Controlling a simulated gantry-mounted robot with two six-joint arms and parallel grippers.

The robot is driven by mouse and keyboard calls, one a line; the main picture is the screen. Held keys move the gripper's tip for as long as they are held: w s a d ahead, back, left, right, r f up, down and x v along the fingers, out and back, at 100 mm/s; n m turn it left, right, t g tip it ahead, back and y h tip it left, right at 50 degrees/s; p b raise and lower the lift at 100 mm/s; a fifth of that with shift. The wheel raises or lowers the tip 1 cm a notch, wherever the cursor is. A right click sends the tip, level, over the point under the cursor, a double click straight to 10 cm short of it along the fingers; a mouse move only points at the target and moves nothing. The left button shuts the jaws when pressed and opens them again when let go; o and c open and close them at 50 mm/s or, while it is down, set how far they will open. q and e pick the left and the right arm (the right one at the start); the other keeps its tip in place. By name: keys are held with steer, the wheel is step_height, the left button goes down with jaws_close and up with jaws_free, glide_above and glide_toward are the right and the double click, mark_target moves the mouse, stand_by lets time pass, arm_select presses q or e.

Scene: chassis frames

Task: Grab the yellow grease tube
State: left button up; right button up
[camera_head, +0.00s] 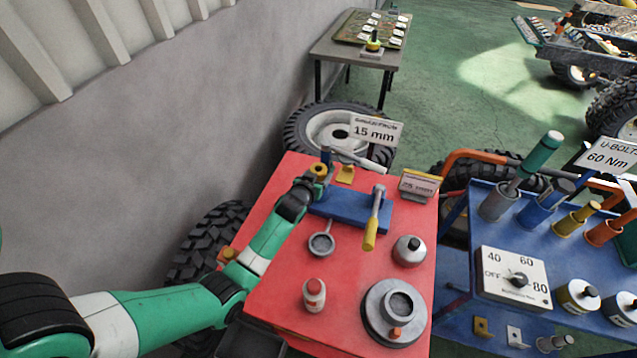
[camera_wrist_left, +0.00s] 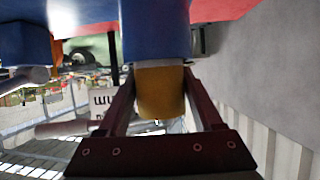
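A small yellow piece (camera_head: 319,170), likely the grease tube, stands at the far left of the red table, by the blue vise-like fixture. My left gripper (camera_head: 309,183) reaches it from the front left. In the left wrist view, the yellow piece (camera_wrist_left: 160,92) is between the two fingers of my left gripper (camera_wrist_left: 159,75), with a blue body (camera_wrist_left: 155,28) directly beyond it. The fingers lie close along both its sides. I cannot tell whether they press on it. My right gripper is not in view.
The red table (camera_head: 270,290) also holds a yellow-handled lever (camera_head: 371,232), a ring tool (camera_head: 321,244), a red-capped bottle (camera_head: 314,294), a grey canister (camera_head: 409,250) and a round grey disc (camera_head: 378,322). A blue cart (camera_head: 458,275) with tools stands right. A grey wall (camera_head: 200,140) is close on the left.

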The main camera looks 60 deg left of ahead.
arm_select(q)
jaws_close()
step_height(320, 180, up, 10)
steer(key=p, duration=0.3)
